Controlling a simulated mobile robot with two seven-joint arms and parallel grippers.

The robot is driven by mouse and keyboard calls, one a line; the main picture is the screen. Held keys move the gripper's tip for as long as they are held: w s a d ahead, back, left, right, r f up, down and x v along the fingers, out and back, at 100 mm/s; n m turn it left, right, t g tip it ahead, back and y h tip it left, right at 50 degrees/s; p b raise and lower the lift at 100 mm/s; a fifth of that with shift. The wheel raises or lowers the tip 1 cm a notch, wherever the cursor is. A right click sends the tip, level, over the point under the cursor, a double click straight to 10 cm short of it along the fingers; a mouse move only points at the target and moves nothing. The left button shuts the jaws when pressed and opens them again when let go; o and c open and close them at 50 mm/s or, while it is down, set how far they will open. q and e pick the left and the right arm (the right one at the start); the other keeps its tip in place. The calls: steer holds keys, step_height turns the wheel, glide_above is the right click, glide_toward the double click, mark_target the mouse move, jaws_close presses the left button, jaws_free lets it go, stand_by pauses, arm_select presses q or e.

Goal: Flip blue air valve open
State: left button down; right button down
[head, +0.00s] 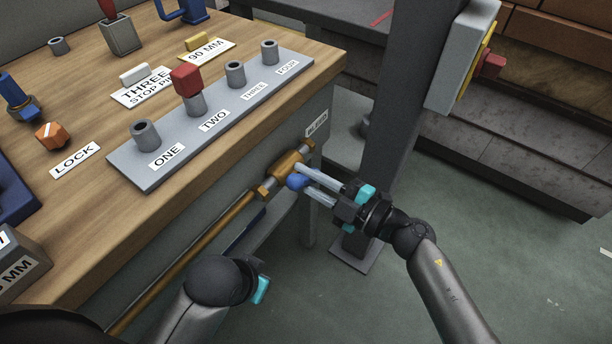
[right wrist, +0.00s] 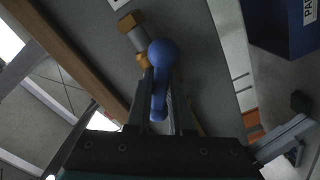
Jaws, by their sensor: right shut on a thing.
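The blue air valve handle (head: 296,181) has a rounded end and sits by the brass valve body (head: 285,165) on the pipe along the bench's front side. My right gripper (head: 304,175) is shut on the handle. In the right wrist view the blue handle (right wrist: 163,55), a ball end with a narrower stem, lies between the two fingers (right wrist: 160,100), with brass fitting (right wrist: 132,22) just beyond it. The handle's joint with the valve is partly hidden. My left gripper (head: 260,285) shows only partly at the lower middle; its fingertips cannot be made out.
The brass pipe (head: 190,255) runs along the bench side. The wooden bench (head: 90,110) carries a grey strip (head: 130,168) with several posts and a red block (head: 186,80). A dark upright post (head: 390,120) stands behind my right gripper. Open floor (head: 520,240) lies to the right.

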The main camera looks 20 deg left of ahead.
steer(key=shift+n, duration=0.3)
steer(key=n, duration=0.3)
steer(key=shift+n, duration=0.7)
arm_select(q)
steer(key=shift+w+r, duration=0.2)
steer(key=shift+r, duration=0.1)
arm_select(e)
steer(key=shift+n, duration=0.9)
arm_select(q)
steer(key=shift+s, duration=0.2)
arm_select(e)
steer(key=c, duration=0.8)
jaws_free()
